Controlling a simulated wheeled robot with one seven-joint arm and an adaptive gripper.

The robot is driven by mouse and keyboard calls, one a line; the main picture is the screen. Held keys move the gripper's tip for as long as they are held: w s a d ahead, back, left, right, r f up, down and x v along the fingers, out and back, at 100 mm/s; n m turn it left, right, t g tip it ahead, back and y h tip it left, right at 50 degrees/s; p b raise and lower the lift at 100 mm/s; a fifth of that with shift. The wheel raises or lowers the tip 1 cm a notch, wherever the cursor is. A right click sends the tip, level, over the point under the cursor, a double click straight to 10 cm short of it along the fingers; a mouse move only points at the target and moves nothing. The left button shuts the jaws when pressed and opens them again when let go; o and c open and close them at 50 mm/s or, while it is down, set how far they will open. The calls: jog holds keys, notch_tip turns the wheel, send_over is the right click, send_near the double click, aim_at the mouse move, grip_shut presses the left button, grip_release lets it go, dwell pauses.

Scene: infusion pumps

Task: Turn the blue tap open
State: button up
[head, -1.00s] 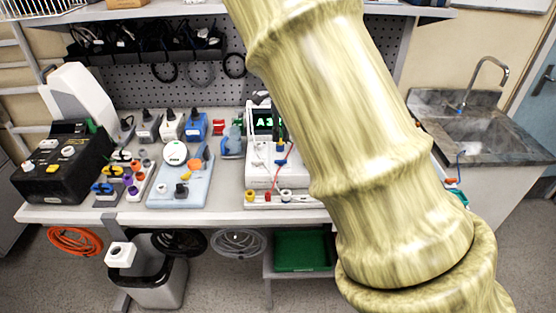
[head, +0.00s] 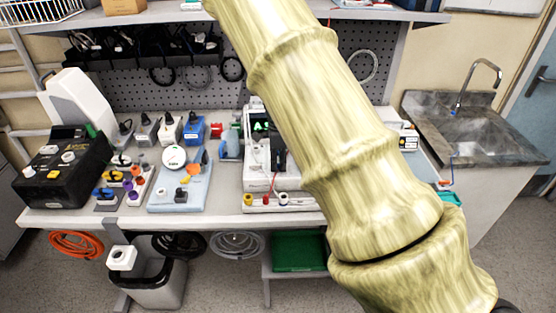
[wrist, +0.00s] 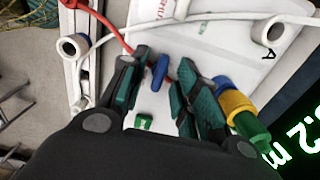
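The blue tap (wrist: 160,72) shows in the wrist view as a small upright blue handle on a white panel (wrist: 205,40). My gripper (wrist: 164,68) is open, with one dark green finger on either side of the tap. In the head view, my gripper (head: 278,160) is a small dark shape in front of the white pump unit (head: 256,160), and the tap is hidden there.
A red tube (wrist: 108,22) and white tubing run close by the fingers. A blue, yellow and green connector (wrist: 240,112) stands right of the right finger. A lit green display (wrist: 300,140) is beyond it. Other devices, such as the gauge board (head: 180,190), crowd the bench left.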

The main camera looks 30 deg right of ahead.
grip_shut()
dwell(0.4)
jog(key=n, duration=0.4)
jog(key=shift+n, duration=0.4)
jog(key=n, duration=0.4)
jog(key=shift+n, duration=0.4)
grip_release()
